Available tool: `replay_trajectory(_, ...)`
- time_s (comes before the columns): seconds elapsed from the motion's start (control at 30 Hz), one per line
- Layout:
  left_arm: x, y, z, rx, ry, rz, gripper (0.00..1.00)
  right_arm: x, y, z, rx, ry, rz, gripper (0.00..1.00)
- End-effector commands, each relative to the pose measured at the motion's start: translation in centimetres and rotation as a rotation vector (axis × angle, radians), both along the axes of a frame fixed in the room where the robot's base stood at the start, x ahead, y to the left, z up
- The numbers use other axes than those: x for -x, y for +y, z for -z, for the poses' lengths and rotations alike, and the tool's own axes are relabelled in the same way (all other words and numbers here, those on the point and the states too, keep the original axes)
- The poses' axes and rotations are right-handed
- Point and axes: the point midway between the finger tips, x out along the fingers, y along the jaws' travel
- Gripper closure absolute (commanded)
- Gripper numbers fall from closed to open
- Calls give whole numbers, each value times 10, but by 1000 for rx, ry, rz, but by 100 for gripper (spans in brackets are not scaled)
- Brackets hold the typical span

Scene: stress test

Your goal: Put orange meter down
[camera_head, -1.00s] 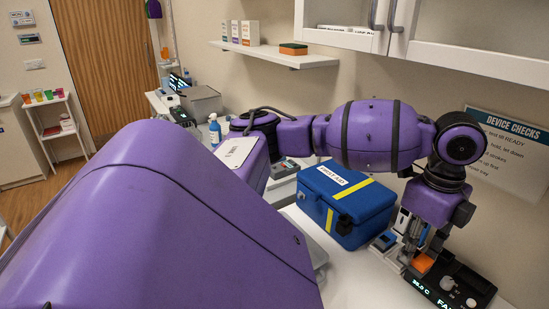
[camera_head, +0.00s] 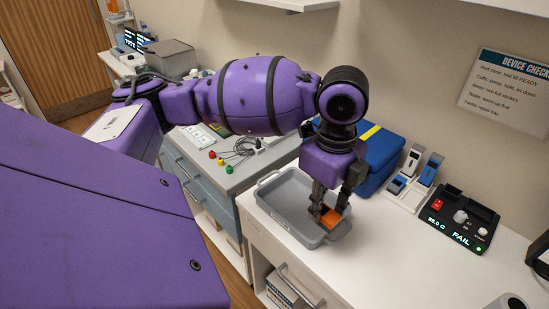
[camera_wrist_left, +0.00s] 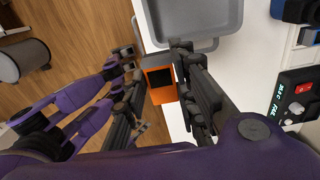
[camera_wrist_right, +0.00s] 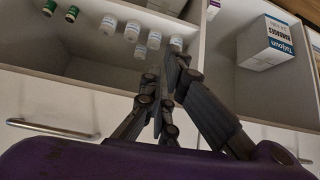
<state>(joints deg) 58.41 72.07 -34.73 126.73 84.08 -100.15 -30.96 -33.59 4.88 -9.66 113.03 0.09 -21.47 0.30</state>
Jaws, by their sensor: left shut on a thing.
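The orange meter (camera_head: 331,217) is in my left gripper (camera_head: 322,212). It shows in the left wrist view as an orange block with a dark face (camera_wrist_left: 160,78) between the fingers. In the head view it overlaps the near right part of a grey tray (camera_head: 283,211); I cannot tell whether it touches the tray. The tray also shows beyond the meter in the left wrist view (camera_wrist_left: 190,25). My right gripper (camera_wrist_right: 165,72) shows only in its own wrist view, fingers together and nothing seen between them, in front of cabinet shelves.
A blue case (camera_head: 378,160) stands behind the tray. A blue-and-white holder (camera_head: 413,180) and a black tester showing FAIL (camera_head: 460,222) stand to the right. A grey drawer unit (camera_head: 228,175) is at left. White counter (camera_head: 380,250) is clear right of the tray.

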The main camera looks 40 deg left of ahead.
Motion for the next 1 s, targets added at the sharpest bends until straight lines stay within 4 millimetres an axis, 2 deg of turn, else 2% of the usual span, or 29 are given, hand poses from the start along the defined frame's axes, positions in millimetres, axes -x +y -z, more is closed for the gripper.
replay_trajectory(0.2, -2, 3, 4, -2, -3, 3, 100, 0, -1, 0, 1, 0, 1, 100)
replay_trajectory(0.27, -8, 11, 8, -4, -2, -1, 100, 1, -1, 1, 1, 1, 0, 100)
replay_trajectory(0.6, -59, 73, 48, -3, 1, -4, 100, 3, -4, 7, 7, 5, 3, 100)
replay_trajectory(0.8, -76, 93, 81, -2, 0, -1, 100, 4, -3, 10, 5, 6, 6, 100)
replay_trajectory(1.0, -83, 100, 92, -2, -4, 2, 100, 2, -2, 9, 3, 1, 9, 100)
